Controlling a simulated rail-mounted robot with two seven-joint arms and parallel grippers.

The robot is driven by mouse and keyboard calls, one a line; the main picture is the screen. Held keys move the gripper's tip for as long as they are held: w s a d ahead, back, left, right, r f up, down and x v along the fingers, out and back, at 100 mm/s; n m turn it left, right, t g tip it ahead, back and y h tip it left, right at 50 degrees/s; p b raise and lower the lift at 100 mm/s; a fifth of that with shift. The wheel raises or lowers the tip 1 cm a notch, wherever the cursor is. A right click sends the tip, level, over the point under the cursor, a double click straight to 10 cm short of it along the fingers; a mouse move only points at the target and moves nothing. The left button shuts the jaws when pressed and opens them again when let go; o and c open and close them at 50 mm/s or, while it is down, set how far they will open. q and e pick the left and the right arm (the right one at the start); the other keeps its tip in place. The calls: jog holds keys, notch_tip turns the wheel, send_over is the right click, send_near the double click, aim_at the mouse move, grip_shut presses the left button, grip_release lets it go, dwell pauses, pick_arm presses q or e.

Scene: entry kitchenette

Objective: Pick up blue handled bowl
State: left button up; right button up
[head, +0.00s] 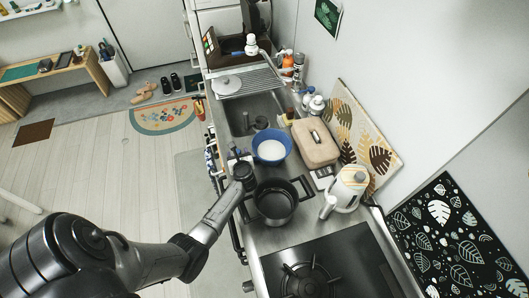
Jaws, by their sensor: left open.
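A blue bowl (284,156) with a white inside or contents sits on the counter beside the sink. No handle on it can be made out clearly. My left arm reaches in from the lower left. My left gripper (240,160) is at the counter's left edge, just left of the bowl and apart from it as far as I can see. It is open and small in view, and its fingers are partly hidden by the wrist. My right gripper is not in view.
A dark two-handled pot (275,205) stands just in front of the bowl, close to my left wrist. A beige lidded box (316,143) is right of the bowl. A white kettle (347,188) and a black hob (330,265) are nearer. The sink (250,107) lies behind.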

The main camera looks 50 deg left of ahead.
pick_arm(q)
jog(key=shift+x, duration=0.9)
jog(key=shift+d, duration=0.15)
jog(key=shift+c, duration=0.4)
grip_shut()
jog(key=shift+r, duration=0.1)
